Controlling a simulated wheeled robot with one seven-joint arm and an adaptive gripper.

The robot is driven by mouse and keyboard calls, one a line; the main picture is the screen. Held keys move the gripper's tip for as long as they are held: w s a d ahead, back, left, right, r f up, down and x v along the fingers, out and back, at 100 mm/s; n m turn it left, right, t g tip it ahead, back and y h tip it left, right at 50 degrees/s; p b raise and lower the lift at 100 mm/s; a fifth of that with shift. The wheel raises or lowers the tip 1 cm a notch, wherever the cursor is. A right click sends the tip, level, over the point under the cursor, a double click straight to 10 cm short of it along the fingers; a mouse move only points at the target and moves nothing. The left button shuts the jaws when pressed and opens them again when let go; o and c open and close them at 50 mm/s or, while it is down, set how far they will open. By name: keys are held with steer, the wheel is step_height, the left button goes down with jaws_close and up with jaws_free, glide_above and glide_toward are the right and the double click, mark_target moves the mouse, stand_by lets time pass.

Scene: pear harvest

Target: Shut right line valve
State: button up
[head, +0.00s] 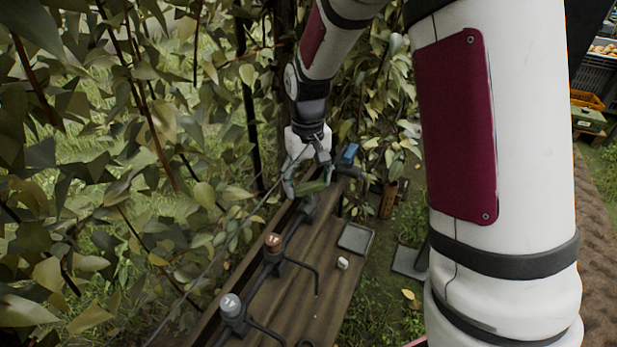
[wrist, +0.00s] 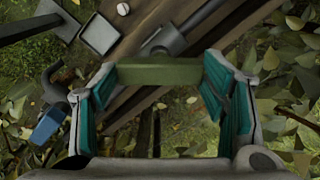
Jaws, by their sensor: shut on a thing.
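A green valve handle (head: 312,187) sits on the dark pipe line that runs along a wooden plank (head: 305,290). In the wrist view the handle (wrist: 158,72) lies level across the picture, at an angle to the grey pipe fitting (wrist: 168,40) behind it. My gripper (head: 309,186) is shut on this handle, with one teal-padded finger at each end of it. In the wrist view my gripper (wrist: 159,78) hides the handle's ends. The valve body under the handle is partly hidden.
A blue handle (head: 350,153) stands just beyond my gripper. A brown-capped fitting (head: 273,242) and a grey-capped fitting (head: 231,303) stand nearer on the line. A square grey tray (head: 355,238) and a small white cap (head: 342,263) lie right. Leafy branches crowd the left.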

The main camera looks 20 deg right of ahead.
mark_target(308, 185)
steer(key=m+p, duration=0.2)
steer(key=m, duration=0.2)
steer(key=shift+s+m, duration=0.1)
steer(key=shift+m, duration=0.2)
steer(key=shift+m+p, duration=1.05)
steer(key=shift+m, duration=1.25)
steer(key=o, duration=1.1)
steer(key=shift+o, duration=0.2)
step_height(308, 185, up, 12)
